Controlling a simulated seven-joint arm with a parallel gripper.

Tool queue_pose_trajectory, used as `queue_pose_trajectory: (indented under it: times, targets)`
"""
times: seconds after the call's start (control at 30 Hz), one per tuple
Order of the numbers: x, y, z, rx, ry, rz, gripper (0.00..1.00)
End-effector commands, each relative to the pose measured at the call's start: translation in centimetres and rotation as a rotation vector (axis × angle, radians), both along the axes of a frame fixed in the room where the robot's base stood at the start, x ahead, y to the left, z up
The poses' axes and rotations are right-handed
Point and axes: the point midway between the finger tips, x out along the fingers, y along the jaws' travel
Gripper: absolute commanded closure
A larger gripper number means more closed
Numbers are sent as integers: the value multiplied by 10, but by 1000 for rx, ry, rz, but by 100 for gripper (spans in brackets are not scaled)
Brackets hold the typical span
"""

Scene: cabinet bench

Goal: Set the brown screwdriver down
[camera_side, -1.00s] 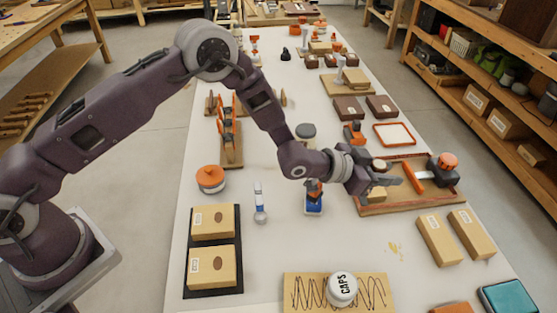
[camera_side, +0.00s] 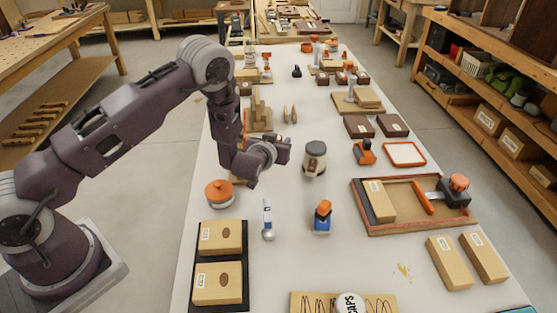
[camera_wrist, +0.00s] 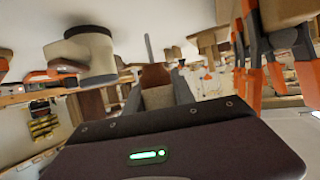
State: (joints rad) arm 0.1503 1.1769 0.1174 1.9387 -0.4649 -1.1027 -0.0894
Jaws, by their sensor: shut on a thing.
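My gripper (camera_side: 284,150) hangs above the white table, left of the grey-lidded jar, in the side view. In the wrist view my gripper (camera_wrist: 158,92) is shut on the brown screwdriver (camera_wrist: 154,76). Its brown handle sits between the fingers and its thin grey shaft points up in the picture. In the side view I cannot make out the screwdriver at the gripper.
The jar (camera_side: 315,160) stands close right of my gripper. A wooden rack (camera_side: 261,116) is behind it, and orange tools (camera_wrist: 250,50) show at right in the wrist view. A wood-rimmed tray (camera_side: 400,232) holds a box (camera_side: 379,201) and an orange-handled tool (camera_side: 424,197).

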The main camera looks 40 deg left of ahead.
Motion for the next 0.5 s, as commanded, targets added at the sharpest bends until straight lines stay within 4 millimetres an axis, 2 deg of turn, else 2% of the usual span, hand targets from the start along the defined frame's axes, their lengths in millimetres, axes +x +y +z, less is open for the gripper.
queue_pose_trajectory:
  times: [0.1,0.2,0.5]
  targets:
    - [-1,0,-26,-2,3,-1,100]
    - [0,-1,-42,-2,0,-1,100]
    - [0,-1,-46,-2,-1,-2,100]
